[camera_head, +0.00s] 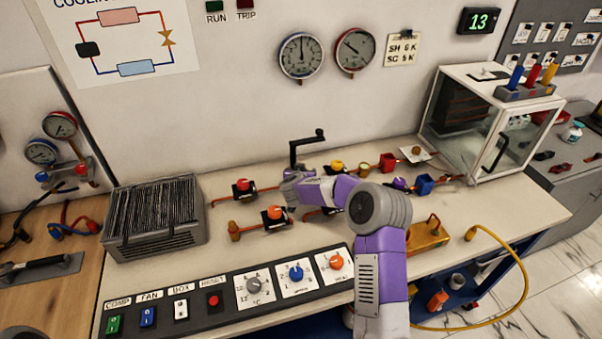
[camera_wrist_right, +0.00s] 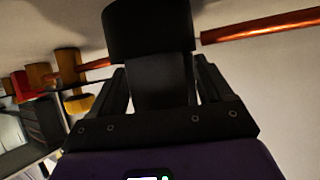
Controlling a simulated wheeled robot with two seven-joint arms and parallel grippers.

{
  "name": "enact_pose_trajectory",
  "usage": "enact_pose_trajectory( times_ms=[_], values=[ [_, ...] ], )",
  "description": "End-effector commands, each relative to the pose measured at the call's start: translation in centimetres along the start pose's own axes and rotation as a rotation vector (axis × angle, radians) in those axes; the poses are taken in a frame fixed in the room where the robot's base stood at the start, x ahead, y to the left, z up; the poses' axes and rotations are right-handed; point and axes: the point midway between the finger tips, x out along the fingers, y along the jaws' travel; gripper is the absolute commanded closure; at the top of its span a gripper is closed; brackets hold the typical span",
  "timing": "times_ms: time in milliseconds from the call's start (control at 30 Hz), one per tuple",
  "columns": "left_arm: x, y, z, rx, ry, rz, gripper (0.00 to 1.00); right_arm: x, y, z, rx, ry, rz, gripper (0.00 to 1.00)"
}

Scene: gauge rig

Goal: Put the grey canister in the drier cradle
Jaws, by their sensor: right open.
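My right arm reaches in from the bottom right, and my right gripper (camera_head: 300,188) is over the copper pipework in the middle of the bench. In the right wrist view its jaws (camera_wrist_right: 160,85) are open around a dark, wide-topped thing (camera_wrist_right: 150,30). A copper pipe (camera_wrist_right: 260,25) runs up to that thing. I cannot tell if it is the canister or part of the cradle. A small grey cylinder (camera_head: 457,282) stands on the blue shelf below the bench; I cannot tell if it is the canister. The drier cradle is not clearly seen. My left gripper is out of view.
A red-knobbed valve (camera_head: 243,186) and an orange-knobbed valve (camera_head: 274,213) sit left of my gripper. A black crank (camera_head: 306,145) rises behind it. A mustard tray (camera_head: 430,238) lies to the right. A control panel (camera_head: 225,303) lines the front edge; a glass box (camera_head: 490,120) stands back right.

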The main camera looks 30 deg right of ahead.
Motion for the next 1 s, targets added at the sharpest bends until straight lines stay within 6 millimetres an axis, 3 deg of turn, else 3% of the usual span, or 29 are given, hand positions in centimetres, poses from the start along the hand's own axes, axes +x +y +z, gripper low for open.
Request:
enact_pose_trajectory(
  times_ms=[267,700,1000],
  values=[
    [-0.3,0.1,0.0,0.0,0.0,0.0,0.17,-1.4,-0.1,-0.5,-0.002,0.001,-0.002,0.21],
    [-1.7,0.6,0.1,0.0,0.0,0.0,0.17,-9.5,0.0,-0.5,-0.002,0.002,-0.001,0.21],
    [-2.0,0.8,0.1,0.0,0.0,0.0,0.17,-12.1,0.0,-0.3,-0.001,0.001,0.0,0.21]
  ],
)
